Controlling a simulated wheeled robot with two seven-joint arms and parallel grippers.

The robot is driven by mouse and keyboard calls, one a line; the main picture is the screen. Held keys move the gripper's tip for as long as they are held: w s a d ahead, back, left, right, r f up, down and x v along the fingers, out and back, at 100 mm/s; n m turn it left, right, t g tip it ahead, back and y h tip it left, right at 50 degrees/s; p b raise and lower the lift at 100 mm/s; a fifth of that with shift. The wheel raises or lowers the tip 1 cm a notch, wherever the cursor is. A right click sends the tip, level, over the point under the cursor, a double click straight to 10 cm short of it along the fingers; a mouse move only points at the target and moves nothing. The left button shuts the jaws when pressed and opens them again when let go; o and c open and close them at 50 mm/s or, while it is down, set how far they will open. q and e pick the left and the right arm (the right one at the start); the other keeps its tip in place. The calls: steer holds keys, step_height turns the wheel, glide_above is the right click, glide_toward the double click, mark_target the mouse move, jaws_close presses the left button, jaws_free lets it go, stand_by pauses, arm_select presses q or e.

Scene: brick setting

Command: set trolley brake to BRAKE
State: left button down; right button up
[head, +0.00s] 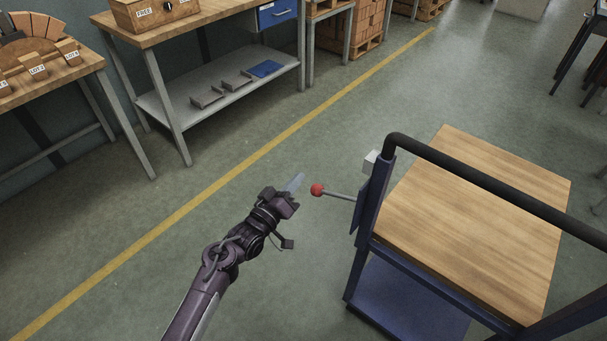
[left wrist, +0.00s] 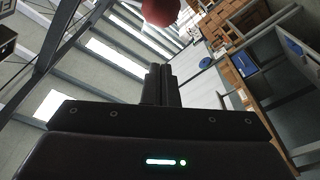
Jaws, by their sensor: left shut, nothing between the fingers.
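The trolley (head: 470,215) stands at the right in the head view, with a wooden top, a dark blue frame and a black push handle. Its brake lever ends in a red ball knob (head: 317,190) and sticks out to the left from a plate on the trolley's near-left post. My left gripper (head: 295,183) is shut and empty, a little left of the knob and apart from it. In the left wrist view the red knob (left wrist: 160,10) shows at the top, beyond the shut fingers (left wrist: 158,82). Any brake marking is unreadable. My right gripper is out of view.
A workbench with a lower shelf (head: 220,100) stands at the back left, and another table (head: 50,75) is at the far left. A yellow floor line (head: 215,189) runs diagonally. Brick pallets (head: 350,30) are at the back. The floor around my left arm is clear.

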arm_select(q)
steer(key=v, duration=0.7)
steer(key=shift+r, duration=0.25)
steer(key=shift+d, duration=0.15)
steer(key=s+a+f+g+y, duration=0.2)
steer(key=s+f, duration=0.2)
steer(key=f, duration=0.6)
steer(key=s+a+f+g+y, duration=0.1)
steer(key=s+f+g+y, duration=0.1)
steer(key=s+f, duration=0.5)
steer(key=s+a+f+g+y, duration=0.2)
steer(key=f, duration=1)
steer(key=s+a+f+m+g+y, duration=0.1)
steer(key=s+a+f+g, duration=0.2)
steer(key=s, duration=0.7)
steer(key=s+a+f+m+g+y+p, duration=0.1)
steer(key=s+a+f+g, duration=0.1)
steer(key=s+f, duration=0.6)
steer(key=s+a+f+m+g+y+p, duration=0.1)
steer(key=s+f, duration=0.5)
steer(key=s, duration=0.8)
steer(key=a+m+g, duration=0.1)
steer(key=a+g, duration=0.1)
steer(key=g, duration=0.1)
steer(key=shift+s+a+y, duration=0.2)
steer(key=shift+a+y, duration=0.15)
steer(key=shift+y, duration=0.05)
